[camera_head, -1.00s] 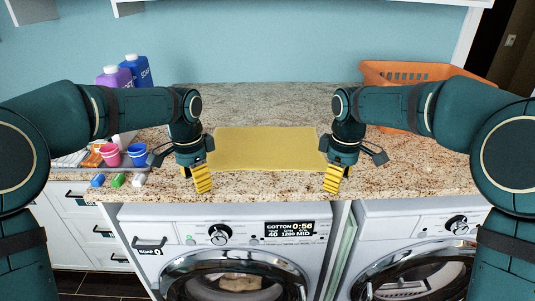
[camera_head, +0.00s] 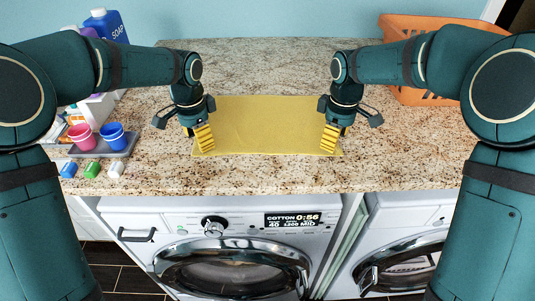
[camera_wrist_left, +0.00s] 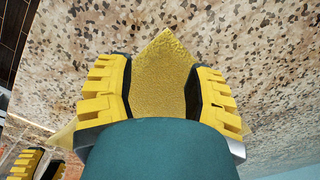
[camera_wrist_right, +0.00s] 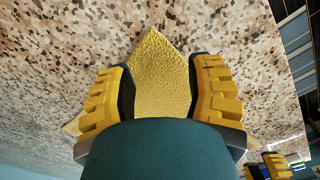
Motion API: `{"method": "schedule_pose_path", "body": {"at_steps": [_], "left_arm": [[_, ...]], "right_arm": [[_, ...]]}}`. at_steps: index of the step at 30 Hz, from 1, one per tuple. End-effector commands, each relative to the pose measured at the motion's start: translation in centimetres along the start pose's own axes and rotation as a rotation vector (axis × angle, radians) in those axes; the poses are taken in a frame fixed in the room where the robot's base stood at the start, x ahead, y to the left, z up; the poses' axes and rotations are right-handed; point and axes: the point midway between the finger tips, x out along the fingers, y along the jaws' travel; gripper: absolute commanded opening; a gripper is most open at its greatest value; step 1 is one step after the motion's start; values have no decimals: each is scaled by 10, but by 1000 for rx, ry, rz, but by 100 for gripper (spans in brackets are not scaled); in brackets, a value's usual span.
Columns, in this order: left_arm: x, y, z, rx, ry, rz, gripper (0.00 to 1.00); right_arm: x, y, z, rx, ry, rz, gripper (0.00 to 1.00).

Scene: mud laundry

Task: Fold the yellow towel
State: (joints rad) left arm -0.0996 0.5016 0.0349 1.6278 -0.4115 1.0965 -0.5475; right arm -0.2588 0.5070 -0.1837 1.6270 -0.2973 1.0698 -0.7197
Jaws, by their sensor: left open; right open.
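The yellow towel (camera_head: 267,122) lies flat and spread as a rectangle on the granite counter. My left gripper (camera_head: 206,149) is over its front left corner, and my right gripper (camera_head: 328,149) is over its front right corner. In the left wrist view a towel corner (camera_wrist_left: 165,70) shows between the two open fingers. In the right wrist view the other corner (camera_wrist_right: 160,70) likewise shows between open fingers. Whether the fingertips touch the cloth cannot be told.
The granite counter (camera_head: 270,178) is clear in front of and behind the towel. At left are a pink cup (camera_head: 83,137), a blue cup (camera_head: 113,134), a soap bottle (camera_head: 105,25) and small colored blocks. An orange basket (camera_head: 405,93) stands at back right. Washing machines (camera_head: 235,255) are below.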

Motion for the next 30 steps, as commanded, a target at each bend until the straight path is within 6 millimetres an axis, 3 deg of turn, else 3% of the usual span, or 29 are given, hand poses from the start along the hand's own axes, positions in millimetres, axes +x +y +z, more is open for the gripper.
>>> {"method": "schedule_pose_path", "body": {"at_steps": [3, 9, 30], "left_arm": [[15, 0, 0, -1, -1, 1, 53], [28, 0, 0, -1, 0, 1, 53], [34, 0, 0, -1, 0, 1, 53]], "right_arm": [[15, 0, 0, 0, 0, -1, 53], [28, 0, 0, 0, 1, 0, 53], [34, 0, 0, 0, 1, 0, 53]]}}
